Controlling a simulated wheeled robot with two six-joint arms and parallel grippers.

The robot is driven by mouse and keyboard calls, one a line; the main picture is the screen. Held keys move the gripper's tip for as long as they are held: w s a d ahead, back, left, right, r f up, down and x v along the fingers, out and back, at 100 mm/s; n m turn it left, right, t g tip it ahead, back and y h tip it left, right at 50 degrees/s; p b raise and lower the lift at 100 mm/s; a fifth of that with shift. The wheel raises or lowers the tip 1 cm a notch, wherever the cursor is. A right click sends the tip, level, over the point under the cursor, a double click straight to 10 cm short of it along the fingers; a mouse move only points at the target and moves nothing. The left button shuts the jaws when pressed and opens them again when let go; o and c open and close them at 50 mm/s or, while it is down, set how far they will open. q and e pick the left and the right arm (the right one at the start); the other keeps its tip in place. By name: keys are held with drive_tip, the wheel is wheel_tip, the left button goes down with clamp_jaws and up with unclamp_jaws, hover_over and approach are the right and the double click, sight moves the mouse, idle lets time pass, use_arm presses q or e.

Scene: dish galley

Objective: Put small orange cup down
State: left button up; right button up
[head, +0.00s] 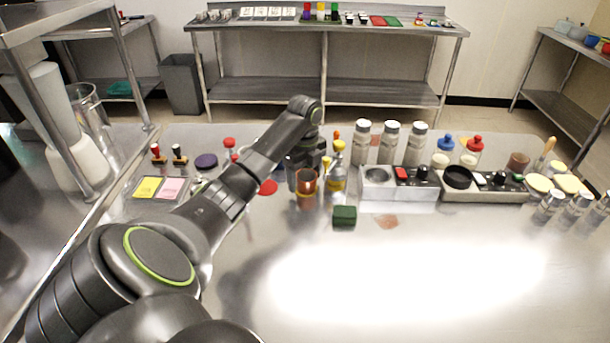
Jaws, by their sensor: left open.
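The small orange cup (306,184) is upright on the steel counter, near the middle of the head view. Its lower part looks lighter and more yellow than the upper part. My left gripper (306,168) is open and points down right at the cup, with its dark fingers by the cup's upper part. I cannot tell whether a finger touches the cup. The arm and gripper hide part of what lies behind. My right gripper is not in view.
A yellow-topped bottle (337,170) stands close to the right of the cup. A dark green block (344,215) lies in front of it. Grey control boxes (398,193) and shakers (389,143) stand farther right.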

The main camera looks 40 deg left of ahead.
use_arm(q)
drive_tip(key=shift+r, duration=0.1)
drive_tip(key=shift+r, duration=0.55)
wheel_tip(320, 180, up, 3)
drive_tip(key=shift+f+p, duration=0.1)
drive_tip(key=shift+p, duration=0.25)
wheel_tip(320, 180, up, 8)
drive_tip(key=p, duration=0.8)
